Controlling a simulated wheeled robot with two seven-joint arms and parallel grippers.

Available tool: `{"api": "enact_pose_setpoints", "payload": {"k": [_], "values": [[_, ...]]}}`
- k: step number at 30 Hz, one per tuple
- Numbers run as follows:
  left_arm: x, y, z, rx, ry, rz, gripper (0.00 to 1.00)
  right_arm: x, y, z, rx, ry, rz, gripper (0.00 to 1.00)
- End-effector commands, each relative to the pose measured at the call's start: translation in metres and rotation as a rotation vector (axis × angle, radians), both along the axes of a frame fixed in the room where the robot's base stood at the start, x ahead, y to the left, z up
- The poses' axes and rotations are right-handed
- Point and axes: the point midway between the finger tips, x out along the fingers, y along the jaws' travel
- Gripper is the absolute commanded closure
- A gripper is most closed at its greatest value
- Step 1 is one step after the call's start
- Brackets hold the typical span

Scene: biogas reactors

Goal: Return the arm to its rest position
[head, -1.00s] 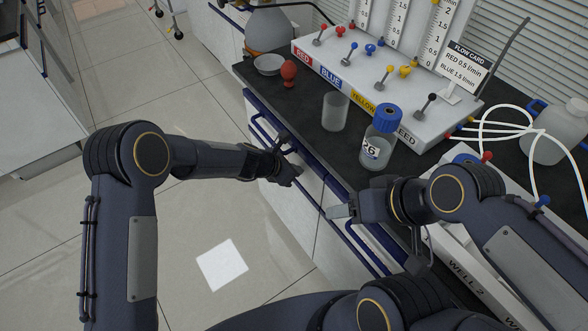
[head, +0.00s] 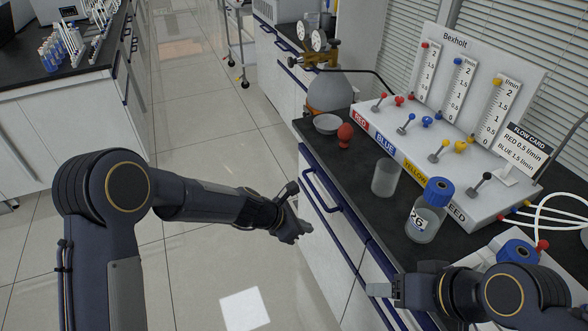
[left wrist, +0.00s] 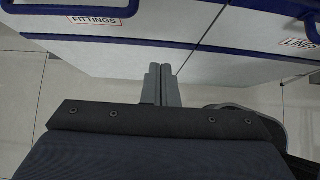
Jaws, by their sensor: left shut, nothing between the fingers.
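My left gripper (head: 298,232) is shut and empty. It hangs in front of the drawer fronts of the dark-topped bench (head: 345,187), below the worktop. In the left wrist view its two fingers (left wrist: 161,84) lie together, pointing toward the drawer fronts, one labelled FITTINGS (left wrist: 95,20). My right gripper (head: 380,291) is at the lower right beside the bench's front edge; whether its jaws are open I cannot tell.
On the bench stand a blue-capped bottle (head: 428,213), an empty glass beaker (head: 386,178), a red egg-shaped thing (head: 345,135), a dish (head: 327,124) and the flow panel (head: 455,150). Blue drawer handles (head: 320,190) stick out near my left gripper. The floor to the left is clear.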

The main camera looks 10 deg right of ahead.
Motion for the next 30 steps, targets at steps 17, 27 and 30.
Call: {"api": "enact_pose_setpoints", "payload": {"k": [17,27,30], "values": [[-0.055,0.137,0.164,0.175,-0.560,-0.442,1.00,0.000,0.000,0.018,0.000,0.000,0.000,0.38],[-0.185,0.251,0.222,0.569,-0.977,-0.926,1.00,0.000,0.000,0.034,0.000,0.000,0.000,0.38],[-0.220,0.272,0.219,0.691,-1.034,-1.060,1.00,0.000,0.000,0.037,0.000,0.000,0.000,0.38]]}}
